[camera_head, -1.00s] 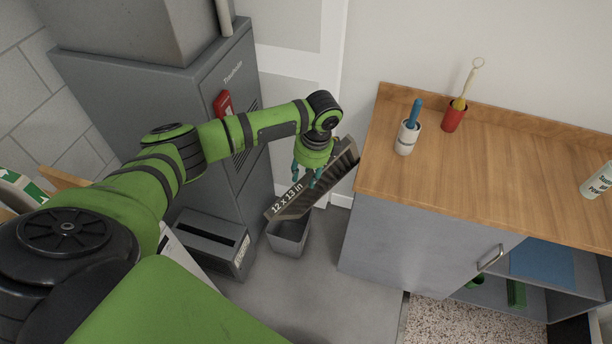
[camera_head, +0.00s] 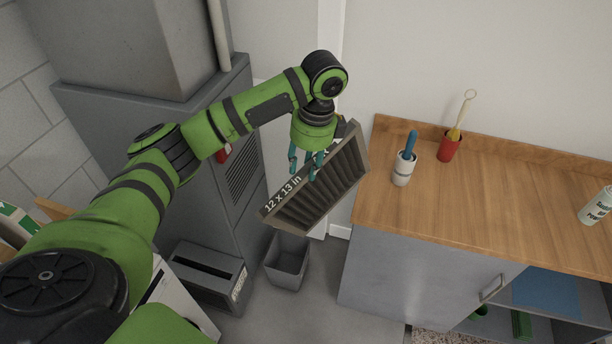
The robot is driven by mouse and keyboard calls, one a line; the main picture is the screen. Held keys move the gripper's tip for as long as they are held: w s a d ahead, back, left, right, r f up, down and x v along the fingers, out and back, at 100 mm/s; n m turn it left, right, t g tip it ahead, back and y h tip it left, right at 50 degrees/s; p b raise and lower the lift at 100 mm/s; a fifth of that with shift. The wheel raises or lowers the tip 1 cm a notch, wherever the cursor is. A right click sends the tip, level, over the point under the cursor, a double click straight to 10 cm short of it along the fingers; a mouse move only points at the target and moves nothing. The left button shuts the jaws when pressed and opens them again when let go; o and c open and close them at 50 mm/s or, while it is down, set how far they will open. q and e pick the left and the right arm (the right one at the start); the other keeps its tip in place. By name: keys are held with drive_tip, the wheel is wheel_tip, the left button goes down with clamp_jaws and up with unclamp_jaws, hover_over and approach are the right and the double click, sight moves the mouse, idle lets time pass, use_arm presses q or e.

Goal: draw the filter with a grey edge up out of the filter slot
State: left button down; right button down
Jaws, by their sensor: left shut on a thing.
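The filter with a grey edge (camera_head: 328,192) is a flat pleated panel with "12 x 13 in" printed on its edge. It hangs tilted in the air, clear of any slot. My left gripper (camera_head: 304,168) is shut on its upper edge, with the teal fingers on either side. The filter slot (camera_head: 207,268) appears to be the dark opening in the top of the low grey box beside the tall grey furnace cabinet (camera_head: 140,115). That opening looks empty. My right gripper is not in view.
A grey open bin (camera_head: 287,262) stands on the floor below the filter. A wooden-topped counter (camera_head: 470,210) is close on the right, holding a white cup (camera_head: 403,170), a red cup (camera_head: 449,147) and a white bottle (camera_head: 597,206). The wall is behind.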

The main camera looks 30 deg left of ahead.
use_arm(q)
drive_tip(key=shift+a+r, duration=0.1)
drive_tip(key=shift+r, duration=3.8)
